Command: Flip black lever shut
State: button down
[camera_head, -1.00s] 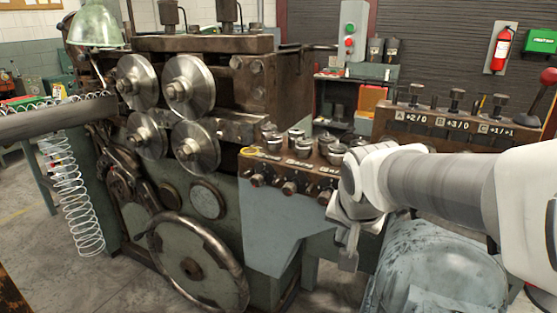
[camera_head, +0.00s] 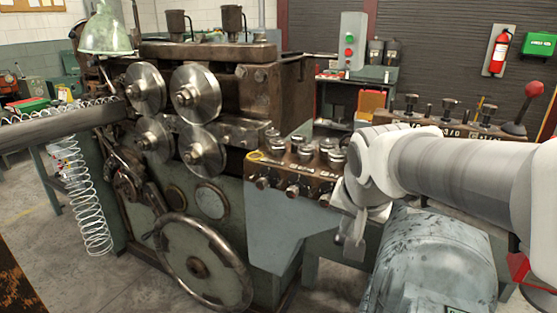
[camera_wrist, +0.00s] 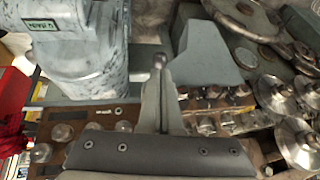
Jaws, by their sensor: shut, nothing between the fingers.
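My gripper (camera_head: 350,238) hangs at the end of the white arm, to the right of the brown control panel (camera_head: 300,172) and beside the grey motor housing (camera_head: 440,262). Its fingers (camera_wrist: 158,95) are together and empty in the wrist view, over the gap between the motor and the panels. I cannot make out for sure which part is the black lever. A dark lever with a red ball knob (camera_head: 534,89) stands tilted up to the right on the rear panel.
The coiler's handwheel (camera_head: 200,265) and steel rollers (camera_head: 195,93) are at left. A wire spring (camera_head: 82,195) hangs at far left. The rear panel's knobs (camera_head: 448,107) stand behind my arm. Bare floor (camera_head: 335,285) shows in front of the machine.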

jog(key=p+v, duration=0.1)
jog(key=v, duration=0.6)
jog(key=shift+a, duration=0.15)
jog(key=shift+s, duration=0.15)
jog(key=s+r+n+p, duration=0.4)
jog(key=s+n+p, duration=0.1)
jog(key=s+p, duration=0.4)
jog(key=shift+s+r+g+y+p, duration=0.2)
jog(key=shift+s+g+y+p, duration=0.15)
jog(key=shift+p, duration=0.35)
jog(key=shift+w, duration=0.1)
